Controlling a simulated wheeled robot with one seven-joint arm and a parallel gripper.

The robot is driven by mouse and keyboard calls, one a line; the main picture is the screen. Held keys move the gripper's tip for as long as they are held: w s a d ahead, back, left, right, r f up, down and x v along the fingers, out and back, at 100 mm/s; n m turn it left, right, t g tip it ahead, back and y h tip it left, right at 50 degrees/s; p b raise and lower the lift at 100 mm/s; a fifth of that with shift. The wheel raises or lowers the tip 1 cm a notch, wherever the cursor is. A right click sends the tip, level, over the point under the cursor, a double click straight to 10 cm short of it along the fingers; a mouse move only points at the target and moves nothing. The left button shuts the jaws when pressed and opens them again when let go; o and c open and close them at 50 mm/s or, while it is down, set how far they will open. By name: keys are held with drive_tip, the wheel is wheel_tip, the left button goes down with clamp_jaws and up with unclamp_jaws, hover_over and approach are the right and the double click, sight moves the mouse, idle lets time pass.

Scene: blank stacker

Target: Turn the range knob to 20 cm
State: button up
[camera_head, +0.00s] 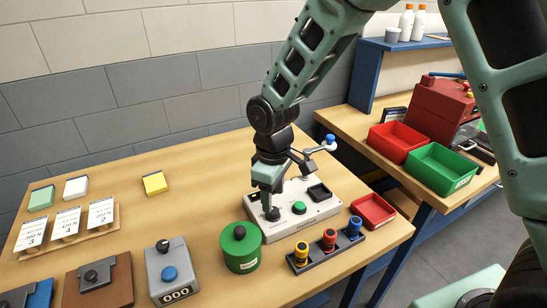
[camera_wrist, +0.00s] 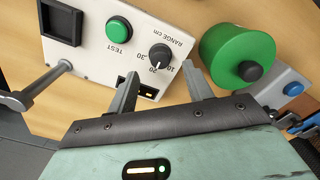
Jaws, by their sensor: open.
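The white instrument box (camera_head: 300,224) stands on the wooden bench; it also shows in the wrist view (camera_wrist: 96,48). Its black range knob (camera_wrist: 160,56), under the printing "RANGE cm", has marks 10, 20 and 30 around it. A pale line on the knob points toward the lower marks, near 20; I cannot tell exactly where. My gripper (camera_wrist: 160,72) is open, its fingertips on either side of the knob's near edge. I cannot tell whether they touch it. In the head view my gripper (camera_head: 271,203) points down over the box's left end, partly hiding the knob.
A green TEST button (camera_wrist: 118,29), a dark square recess (camera_wrist: 62,22) and a lever with a blue ball (camera_head: 331,139) are on or beside the box. A green canister (camera_head: 240,250) stands close by. A rack of coloured plugs (camera_head: 328,248) and a red tray (camera_head: 373,210) are at right.

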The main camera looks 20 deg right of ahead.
sight(274, 210)
wheel_tip(274, 210, up, 13)
drive_tip(key=b, duration=0.1)
drive_tip(key=shift+s, duration=0.1)
idle(0.3)
